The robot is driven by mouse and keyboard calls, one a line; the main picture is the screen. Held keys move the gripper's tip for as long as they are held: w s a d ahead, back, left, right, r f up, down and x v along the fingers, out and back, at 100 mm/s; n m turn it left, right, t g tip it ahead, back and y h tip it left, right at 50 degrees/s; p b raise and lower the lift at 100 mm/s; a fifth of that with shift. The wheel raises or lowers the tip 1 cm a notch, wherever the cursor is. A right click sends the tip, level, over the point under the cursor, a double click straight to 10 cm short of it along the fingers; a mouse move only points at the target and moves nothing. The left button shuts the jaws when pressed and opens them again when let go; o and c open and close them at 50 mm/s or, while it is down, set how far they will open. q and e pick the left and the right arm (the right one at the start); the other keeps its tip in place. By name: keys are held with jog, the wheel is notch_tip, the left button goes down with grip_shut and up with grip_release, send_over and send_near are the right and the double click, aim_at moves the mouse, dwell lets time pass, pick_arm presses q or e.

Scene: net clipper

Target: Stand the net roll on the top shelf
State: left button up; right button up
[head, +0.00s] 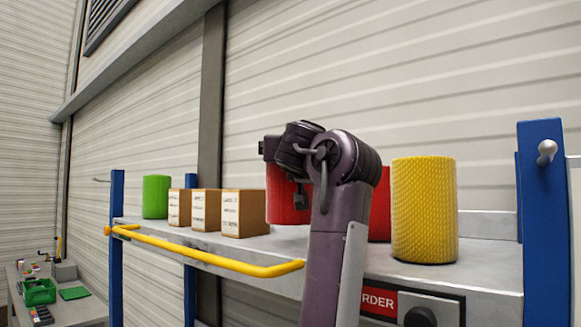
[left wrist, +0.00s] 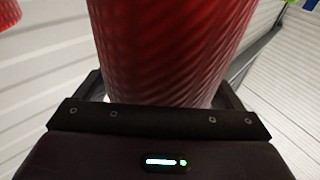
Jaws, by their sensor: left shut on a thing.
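A red net roll (head: 281,196) with a ribbed surface stands upright at the top shelf (head: 377,259), right of the boxes. My left gripper (head: 301,200) is shut on it, and my wrist and arm hide part of it in the head view. In the left wrist view the red roll (left wrist: 165,50) fills the space between the fingers. The roll's lower edge is level with the shelf top, but I cannot tell whether it touches. My right gripper is not in view.
Right of my arm stand another red roll (head: 380,207) and a yellow roll (head: 424,210). Several cardboard boxes (head: 243,212) and a green roll (head: 156,197) stand left. A yellow rail (head: 205,253) runs along the front; blue posts (head: 546,220) bound the shelf.

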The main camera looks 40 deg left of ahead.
aim_at(290, 185)
pick_arm(q)
notch_tip(290, 185, down, 4)
jog(key=shift+s+r+p, duration=0.1)
jog(key=shift+r+p, duration=0.05)
jog(key=shift+p, duration=0.2)
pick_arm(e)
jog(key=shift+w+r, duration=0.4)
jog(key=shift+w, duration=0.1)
pick_arm(q)
jog(key=o, duration=1.4)
jog(key=shift+c, duration=0.2)
jog(key=shift+s+d, duration=0.1)
